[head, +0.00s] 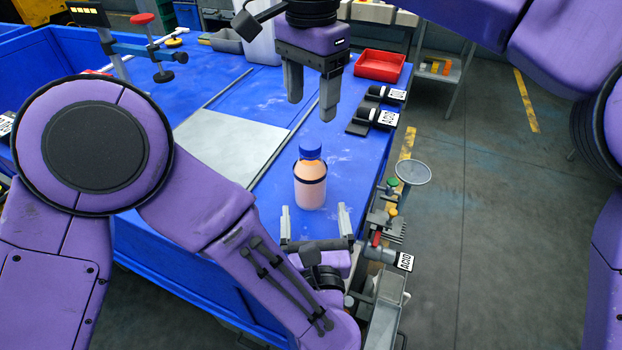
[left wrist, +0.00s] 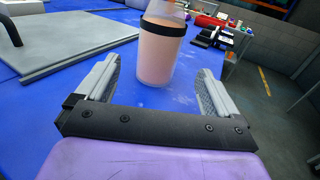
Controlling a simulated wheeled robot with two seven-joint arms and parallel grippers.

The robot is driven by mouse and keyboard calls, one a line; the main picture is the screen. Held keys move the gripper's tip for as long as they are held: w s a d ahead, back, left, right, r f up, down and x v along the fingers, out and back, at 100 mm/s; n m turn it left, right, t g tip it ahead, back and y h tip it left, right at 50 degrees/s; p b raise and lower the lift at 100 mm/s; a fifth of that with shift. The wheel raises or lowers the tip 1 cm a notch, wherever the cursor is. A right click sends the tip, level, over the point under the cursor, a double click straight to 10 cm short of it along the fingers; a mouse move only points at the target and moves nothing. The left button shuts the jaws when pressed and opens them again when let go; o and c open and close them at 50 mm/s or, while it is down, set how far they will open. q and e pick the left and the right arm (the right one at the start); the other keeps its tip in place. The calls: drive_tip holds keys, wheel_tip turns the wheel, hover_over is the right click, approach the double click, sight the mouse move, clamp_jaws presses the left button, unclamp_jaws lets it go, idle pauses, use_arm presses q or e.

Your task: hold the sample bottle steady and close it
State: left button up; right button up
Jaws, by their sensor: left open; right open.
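The sample bottle (head: 310,186) stands upright on the blue table, filled pinkish-orange with a dark band around it. Its blue cap (head: 310,151) sits on top; I cannot tell how tightly. My left gripper (head: 316,213) is open, low on the near side of the bottle, with its fingers pointing toward it. In the left wrist view the bottle (left wrist: 160,50) stands just beyond and between the open fingertips, and its top is cut off. My right gripper (head: 311,103) is open and empty, pointing down above and slightly behind the cap.
A grey plate (head: 225,145) lies on the blue table (head: 345,160) left of the bottle. Black holders labelled ACID (head: 375,116) and a red tray (head: 379,66) are at the right and back. Valves and a metal fixture (head: 386,290) line the table's right edge.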

sight(309, 176)
use_arm(q)
drive_tip(key=w, duration=0.7)
drive_tip(key=w+a, duration=0.1)
drive_tip(key=w, duration=0.2)
drive_tip(key=shift+w, duration=0.35)
use_arm(e)
drive_tip(key=shift+w+a, duration=0.1)
drive_tip(key=shift+w, duration=0.05)
use_arm(q)
clamp_jaws()
use_arm(e)
drive_tip(key=n, duration=0.4)
drive_tip(key=shift+n, duration=0.3)
wheel_tip(309, 176, down, 8)
drive_tip(key=shift+f, duration=0.1)
